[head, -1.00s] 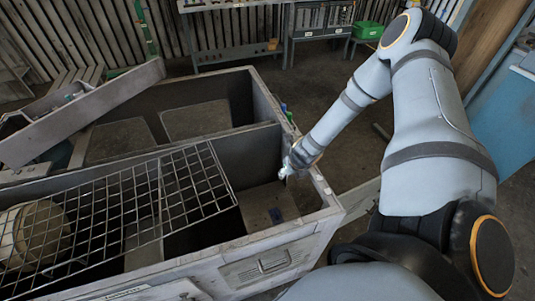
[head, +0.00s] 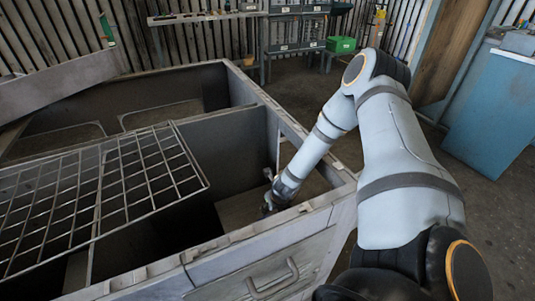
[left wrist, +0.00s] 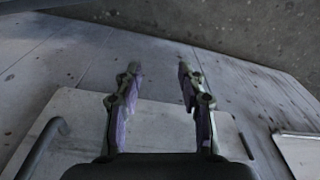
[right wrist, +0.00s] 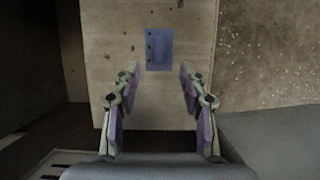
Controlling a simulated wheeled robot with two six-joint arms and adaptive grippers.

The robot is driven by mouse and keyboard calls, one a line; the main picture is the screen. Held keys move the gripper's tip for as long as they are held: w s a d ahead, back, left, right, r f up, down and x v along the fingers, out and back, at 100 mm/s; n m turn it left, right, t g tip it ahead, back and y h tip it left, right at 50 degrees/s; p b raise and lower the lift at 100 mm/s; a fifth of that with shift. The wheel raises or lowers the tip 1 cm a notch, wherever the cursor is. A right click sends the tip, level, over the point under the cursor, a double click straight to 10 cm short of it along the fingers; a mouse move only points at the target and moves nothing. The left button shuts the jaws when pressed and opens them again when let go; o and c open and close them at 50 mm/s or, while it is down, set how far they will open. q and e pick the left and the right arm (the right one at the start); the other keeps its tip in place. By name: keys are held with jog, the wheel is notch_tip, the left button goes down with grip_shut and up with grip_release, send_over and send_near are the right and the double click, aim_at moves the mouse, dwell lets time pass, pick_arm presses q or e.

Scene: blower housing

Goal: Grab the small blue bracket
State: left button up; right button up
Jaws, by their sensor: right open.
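The small blue bracket (right wrist: 159,49) lies flat on a pale panel (right wrist: 110,40) in the right wrist view, just beyond my right fingertips and roughly centred between them. My right gripper (right wrist: 156,72) is open and empty. In the head view the right gripper (head: 270,203) reaches down into the right compartment of the grey housing (head: 245,120); the bracket is hidden there. My left gripper (left wrist: 158,75) is open and empty in the left wrist view, above a grey surface with a lighter panel. The left arm does not show in the head view.
A wire grid (head: 150,170) covers part of the housing's left openings. The compartment's walls and rim surround the right gripper closely. A drawer-like front with a handle (head: 275,280) faces me. A green bin (head: 341,44) and a blue cabinet (head: 500,110) stand farther back.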

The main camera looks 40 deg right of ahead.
jog(key=b+x, duration=0.1)
jog(key=x, duration=0.1)
jog(key=b+x, duration=0.2)
jog(key=s+b+x, duration=0.1)
jog(key=x, duration=0.1)
jog(key=shift+w+a+f, duration=0.1)
jog(key=shift+w+f, duration=0.1)
jog(key=shift+f, duration=0.35)
jog(key=shift+w+f+b, duration=0.15)
jog(key=shift+w+b, duration=0.05)
jog(key=shift+b, duration=0.15)
jog(key=b+x, duration=0.4)
jog(key=x, duration=0.1)
jog(key=shift+s+a+f, duration=0.1)
jog(key=shift+s+f, duration=0.05)
jog(key=shift+s, duration=0.1)
jog(key=shift+w+f, duration=0.1)
pick_arm(q)
jog(key=d+t, duration=0.1)
jog(key=w+d+f+t+h, duration=0.1)
jog(key=d+f+t, duration=0.1)
jog(key=d+t, duration=0.1)
jog(key=shift+w+h, duration=0.3)
jog(key=shift+h, duration=0.1)
pick_arm(e)
jog(key=shift+c, duration=0.5)
grip_shut()
